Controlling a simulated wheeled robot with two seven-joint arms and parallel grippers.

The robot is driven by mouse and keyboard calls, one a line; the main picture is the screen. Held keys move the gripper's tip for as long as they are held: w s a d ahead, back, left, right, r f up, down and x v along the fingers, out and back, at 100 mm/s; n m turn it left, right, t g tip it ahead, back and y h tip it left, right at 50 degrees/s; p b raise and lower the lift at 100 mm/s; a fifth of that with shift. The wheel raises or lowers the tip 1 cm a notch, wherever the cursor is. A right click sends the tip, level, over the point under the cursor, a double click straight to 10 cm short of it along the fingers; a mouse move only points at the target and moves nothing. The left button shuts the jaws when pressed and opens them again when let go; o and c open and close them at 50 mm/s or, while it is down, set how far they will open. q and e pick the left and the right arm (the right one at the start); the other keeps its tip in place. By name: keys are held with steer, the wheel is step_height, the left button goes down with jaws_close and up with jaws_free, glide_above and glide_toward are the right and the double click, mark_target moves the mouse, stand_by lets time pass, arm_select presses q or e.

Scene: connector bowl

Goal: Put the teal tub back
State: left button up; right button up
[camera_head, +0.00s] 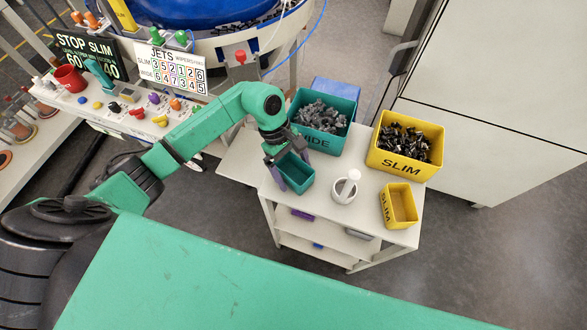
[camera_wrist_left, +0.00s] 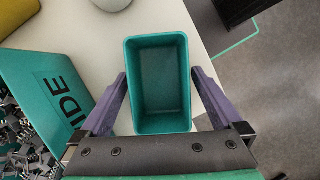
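The teal tub (camera_head: 301,180) is small, upright and empty, at the left edge of the white cart top (camera_head: 328,207). My left gripper (camera_head: 282,170) reaches down over it. In the left wrist view the tub (camera_wrist_left: 158,82) lies between the two purple fingers of my left gripper (camera_wrist_left: 158,75), one along each long side. The fingertips are touching the walls or very close to them; I cannot tell which. Whether the tub rests on the cart is unclear. My right gripper is not in view.
A larger teal WIDE bin (camera_head: 322,137) with grey parts stands behind the tub. A yellow SLIM bin (camera_head: 398,165) with dark parts and a small yellow SLIM tub (camera_head: 399,205) stand to the right.

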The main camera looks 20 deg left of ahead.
arm_select(q)
steer(key=shift+r, duration=0.25)
steer(key=shift+w+a+r, duration=0.1)
steer(key=shift+a+r, duration=0.05)
steer(key=b+v, duration=0.3)
steer(key=v, duration=0.8)
steer(key=shift+r+b, duration=0.25)
steer(key=shift+b, duration=0.05)
